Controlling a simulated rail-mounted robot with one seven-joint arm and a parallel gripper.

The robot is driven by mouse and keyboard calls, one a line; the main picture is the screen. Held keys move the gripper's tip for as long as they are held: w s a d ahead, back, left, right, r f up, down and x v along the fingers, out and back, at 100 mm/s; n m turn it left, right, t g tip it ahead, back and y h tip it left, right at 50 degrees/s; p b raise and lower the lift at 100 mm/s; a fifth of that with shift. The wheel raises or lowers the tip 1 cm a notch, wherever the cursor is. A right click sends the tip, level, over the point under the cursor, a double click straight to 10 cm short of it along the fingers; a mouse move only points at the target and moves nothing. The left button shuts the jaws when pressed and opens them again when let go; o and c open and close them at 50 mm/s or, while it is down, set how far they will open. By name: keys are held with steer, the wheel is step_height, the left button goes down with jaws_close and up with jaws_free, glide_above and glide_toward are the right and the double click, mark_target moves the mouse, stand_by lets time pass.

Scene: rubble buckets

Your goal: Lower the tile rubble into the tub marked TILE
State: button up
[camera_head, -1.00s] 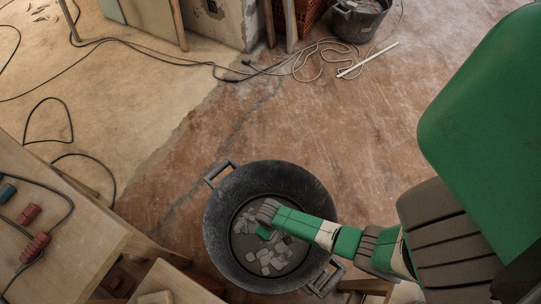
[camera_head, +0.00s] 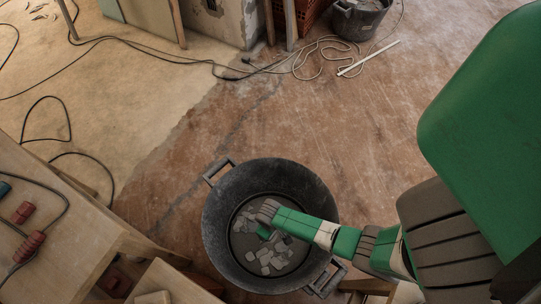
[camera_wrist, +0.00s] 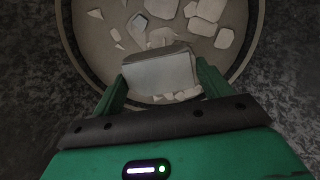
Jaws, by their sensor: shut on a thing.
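A dark round tub (camera_head: 222,228) with two side handles stands on the floor, with several pale broken pieces (camera_head: 262,262) on its bottom. No marking on it is readable from here. My gripper (camera_head: 266,222) reaches down into the tub from the right. In the wrist view my gripper (camera_wrist: 160,75) is shut on a pale grey block-like piece of rubble (camera_wrist: 158,72), held between its two green fingers. Loose pieces (camera_wrist: 207,10) lie on the tub bottom beyond it. I cannot tell whether the held piece touches the bottom.
A wooden bench (camera_head: 60,225) with red and blue plugs stands at the left. Another bucket with rubble (camera_head: 358,22) stands at the back right. Cables (camera_head: 200,62) and a white stick (camera_head: 368,59) lie on the floor.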

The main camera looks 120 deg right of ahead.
steer(key=shift+f+b, duration=2.45)
steer(key=shift+f, duration=0.35)
stand_by(1.0)
stand_by(0.4)
steer(key=o, duration=1.1)
step_height(320, 180, up, 8)
steer(key=p, duration=0.4)
steer(key=shift+f+p, duration=0.1)
steer(key=shift+p, duration=0.3)
